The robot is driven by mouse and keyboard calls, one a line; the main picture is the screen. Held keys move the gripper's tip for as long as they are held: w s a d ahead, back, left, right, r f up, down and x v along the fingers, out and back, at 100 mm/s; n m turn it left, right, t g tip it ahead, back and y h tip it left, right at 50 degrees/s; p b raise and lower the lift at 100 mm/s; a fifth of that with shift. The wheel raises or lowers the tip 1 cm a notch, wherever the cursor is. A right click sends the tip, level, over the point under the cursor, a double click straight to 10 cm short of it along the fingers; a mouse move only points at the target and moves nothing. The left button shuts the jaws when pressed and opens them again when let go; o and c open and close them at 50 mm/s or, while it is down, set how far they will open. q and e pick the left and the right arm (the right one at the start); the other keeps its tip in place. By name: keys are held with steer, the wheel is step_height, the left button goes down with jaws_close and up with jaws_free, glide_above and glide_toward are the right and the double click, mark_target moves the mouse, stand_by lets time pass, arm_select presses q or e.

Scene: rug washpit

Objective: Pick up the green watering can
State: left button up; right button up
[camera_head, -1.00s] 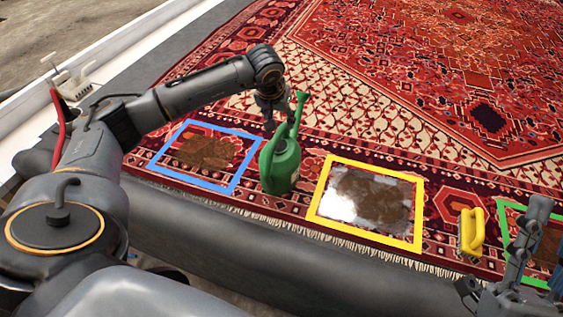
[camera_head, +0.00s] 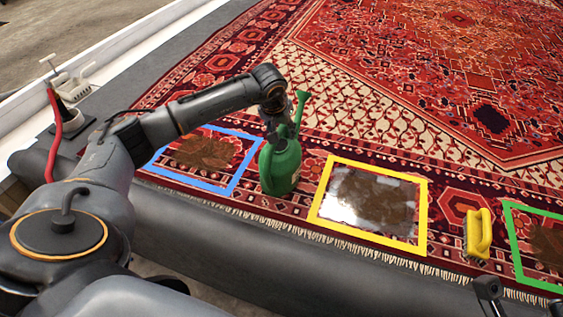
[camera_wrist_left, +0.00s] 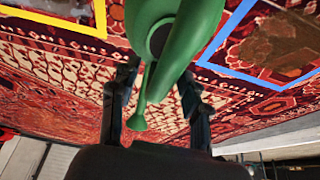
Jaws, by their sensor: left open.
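The green watering can (camera_head: 281,167) stands upright on the red rug, between the blue frame and the yellow frame. Its spout points up and away to the right. My left gripper (camera_head: 275,125) is open just above and behind the can's top, close to the spout. In the left wrist view the can's green body (camera_wrist_left: 180,35) fills the upper middle, and its spout lies between the two open fingers of my left gripper (camera_wrist_left: 158,95). I cannot tell whether a finger touches it. Only a dark part of my right arm shows at the lower right; its gripper cannot be made out.
The blue frame (camera_head: 233,186) and yellow frame (camera_head: 318,196) surround brown stains on the rug. A yellow-handled brush (camera_head: 479,234) stands left of the green frame (camera_head: 515,245). A dark padded edge (camera_head: 240,240) runs along the near side. The rug beyond is clear.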

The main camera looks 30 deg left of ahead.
arm_select(q)
steer(key=shift+r, duration=0.1)
jaws_close()
steer(key=shift+w+r, duration=0.1)
steer(key=shift+r, duration=0.1)
